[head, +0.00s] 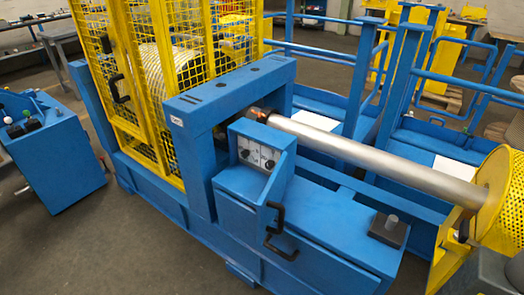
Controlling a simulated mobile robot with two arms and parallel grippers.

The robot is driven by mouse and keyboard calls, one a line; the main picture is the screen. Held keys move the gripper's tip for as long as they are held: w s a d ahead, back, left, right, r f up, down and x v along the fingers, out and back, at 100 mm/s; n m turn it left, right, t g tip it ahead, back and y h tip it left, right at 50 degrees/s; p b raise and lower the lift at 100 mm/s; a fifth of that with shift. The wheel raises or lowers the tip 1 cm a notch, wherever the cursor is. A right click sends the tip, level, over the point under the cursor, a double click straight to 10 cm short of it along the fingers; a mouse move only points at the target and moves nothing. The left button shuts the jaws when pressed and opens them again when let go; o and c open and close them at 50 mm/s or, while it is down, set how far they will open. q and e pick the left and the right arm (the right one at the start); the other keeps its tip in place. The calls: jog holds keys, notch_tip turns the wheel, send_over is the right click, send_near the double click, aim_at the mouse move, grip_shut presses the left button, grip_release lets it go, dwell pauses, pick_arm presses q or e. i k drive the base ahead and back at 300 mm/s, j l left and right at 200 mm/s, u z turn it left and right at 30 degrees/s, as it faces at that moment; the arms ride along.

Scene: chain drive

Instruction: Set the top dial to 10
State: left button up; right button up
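A small blue control box (262,140) with a sloped face stands on the front of the blue machine, near the middle of the head view. Its face carries white dial plates (257,152) with small dark knobs, one knob (245,154) to the left and one (270,164) to the right. The plates are too small for me to read their numbers or where the knobs point. I cannot tell which one is the top dial. Neither of my grippers shows in the head view.
Black handles (278,232) stick out from the blue cabinet (310,235) below the box. A long metal shaft (380,165) runs behind it to a yellow guard (500,205). A yellow mesh cage (150,80) and a blue console (52,150) stand left. Grey floor is free at front left.

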aim_at(245, 153)
jog(key=i+j, duration=0.15)
jog(key=j, duration=0.25)
jog(key=i+j+z, duration=0.15)
jog(key=j, duration=0.2)
jog(key=i+j, duration=0.1)
jog(key=j, duration=0.3)
jog(key=i+j+z, duration=0.1)
jog(key=j, duration=0.3)
jog(key=i+j+z, duration=0.1)
jog(key=j, duration=0.3)
jog(key=i, duration=0.05)
